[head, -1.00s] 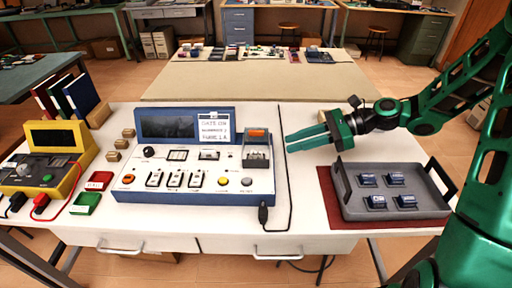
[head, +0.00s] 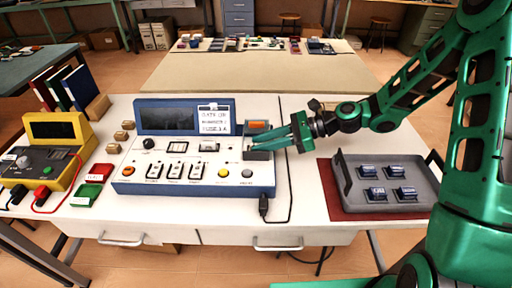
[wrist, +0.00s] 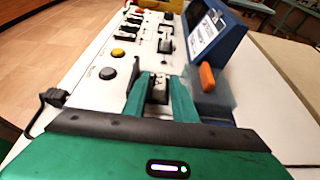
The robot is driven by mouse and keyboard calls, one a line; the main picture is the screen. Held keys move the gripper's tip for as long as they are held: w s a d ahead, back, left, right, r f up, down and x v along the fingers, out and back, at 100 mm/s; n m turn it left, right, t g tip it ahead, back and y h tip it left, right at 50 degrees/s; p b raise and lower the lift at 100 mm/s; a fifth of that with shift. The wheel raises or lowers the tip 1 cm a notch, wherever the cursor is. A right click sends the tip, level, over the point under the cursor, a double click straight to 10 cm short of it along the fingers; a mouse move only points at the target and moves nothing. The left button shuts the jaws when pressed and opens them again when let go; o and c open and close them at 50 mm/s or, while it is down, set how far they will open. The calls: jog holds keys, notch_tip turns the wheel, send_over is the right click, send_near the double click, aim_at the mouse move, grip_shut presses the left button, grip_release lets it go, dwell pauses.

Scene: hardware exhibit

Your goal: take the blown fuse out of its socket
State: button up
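The fuse socket (head: 258,155) is a grey-dark block at the right end of the blue and white test panel (head: 135,186). My gripper (head: 254,140) reaches in from the right over it and hides much of it. In the wrist view my two green fingers (wrist: 160,82) stand apart on either side of a small dark piece with a pale top (wrist: 159,90), which appears to be the fuse. I cannot tell whether the fingers touch it. An orange part (wrist: 207,76) stands just beside the right finger; it also shows behind the fingers in the head view (head: 257,125).
A grey tray (head: 345,187) with several blue-topped fuses (head: 376,194) lies on a red mat right of the panel. A black cable (head: 264,206) runs from the panel's front right. A yellow meter (head: 62,165) stands at the left. The panel's blue screen housing rises close behind the fingers.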

grip_shut()
jog(key=shift+r, duration=0.15)
